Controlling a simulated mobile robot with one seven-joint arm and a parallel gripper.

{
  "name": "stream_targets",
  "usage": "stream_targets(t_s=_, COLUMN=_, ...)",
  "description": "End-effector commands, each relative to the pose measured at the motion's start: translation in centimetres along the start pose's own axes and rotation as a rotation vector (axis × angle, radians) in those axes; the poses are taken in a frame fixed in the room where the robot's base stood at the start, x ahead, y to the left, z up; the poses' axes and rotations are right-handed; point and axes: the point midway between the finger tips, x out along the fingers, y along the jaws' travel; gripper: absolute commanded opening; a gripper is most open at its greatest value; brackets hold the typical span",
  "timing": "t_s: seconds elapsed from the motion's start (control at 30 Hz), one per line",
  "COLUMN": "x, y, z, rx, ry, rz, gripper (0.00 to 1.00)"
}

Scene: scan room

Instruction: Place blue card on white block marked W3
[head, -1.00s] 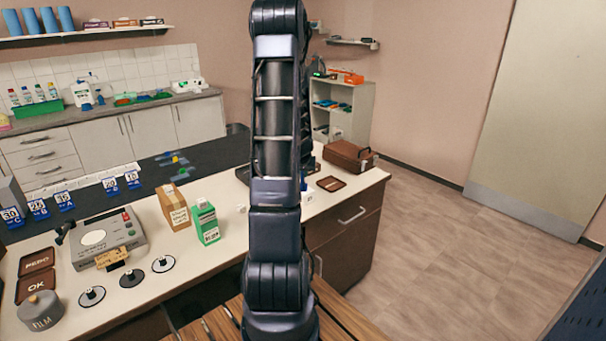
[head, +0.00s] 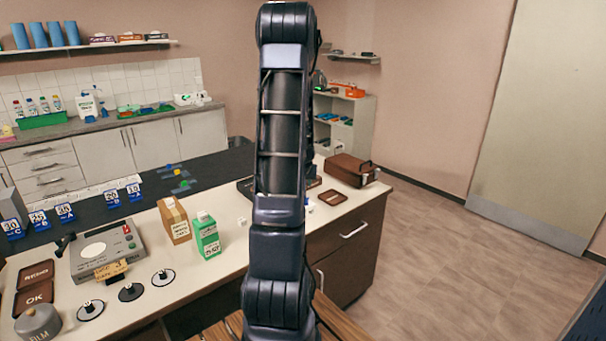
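Several blue cards with white number labels stand along the dark strip on the left, among them cards at the near end (head: 12,229) and the far end (head: 134,192). Which one the task means I cannot tell. A small white block (head: 310,207) shows just right of my arm on the pale counter. Its mark is too small to read, and my arm may hide other blocks. My arm stands upright in the middle of the head view; my gripper is out of view, so its hold cannot be seen.
A cardboard box (head: 174,221), a green-and-white carton (head: 207,235), a grey device (head: 107,251), black discs (head: 131,292) and a FILM pot (head: 38,323) crowd the counter. A brown case (head: 350,170) stands at its right end. The floor to the right is clear.

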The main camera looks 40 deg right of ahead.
Motion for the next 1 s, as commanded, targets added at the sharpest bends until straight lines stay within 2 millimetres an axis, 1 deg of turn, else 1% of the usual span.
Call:
stream_targets(t_s=0.23, x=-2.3, y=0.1, z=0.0, rx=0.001, ry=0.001, rz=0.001, gripper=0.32)
stream_targets(t_s=1.0, x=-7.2, y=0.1, z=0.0, rx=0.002, ry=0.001, rz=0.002, gripper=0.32)
